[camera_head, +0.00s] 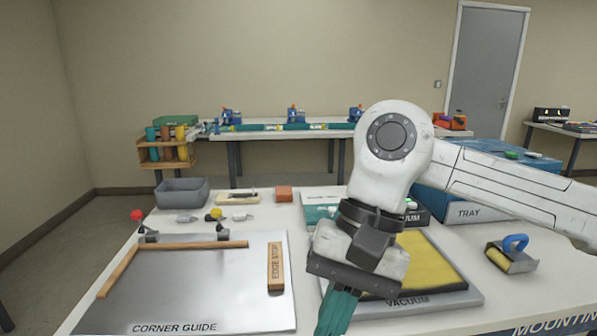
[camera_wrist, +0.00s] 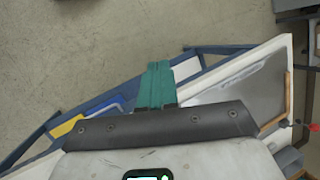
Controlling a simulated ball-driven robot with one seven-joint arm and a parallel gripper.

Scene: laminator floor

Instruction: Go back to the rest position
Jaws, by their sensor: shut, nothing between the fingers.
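My gripper (camera_head: 338,311) has teal fingers and is shut and empty. In the head view it points down over the table (camera_head: 304,238), between the metal corner guide plate (camera_head: 205,290) and the vacuum board (camera_head: 465,298) with its yellow pad. The lower ends of the fingers are cut off by the bottom edge. In the wrist view the closed fingers (camera_wrist: 157,86) show at the middle, with the table and the floor behind them. My arm hides part of the vacuum board and the things behind it.
A wooden block marked EDGE STOP (camera_head: 275,267) lies on the plate. A grey bin (camera_head: 181,192), a reddish block (camera_head: 284,194) and small clamps stand behind. A blue TRAY box (camera_head: 482,209) and a blue-handled roller (camera_head: 512,254) are at right. Floor shows beyond the table's edge.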

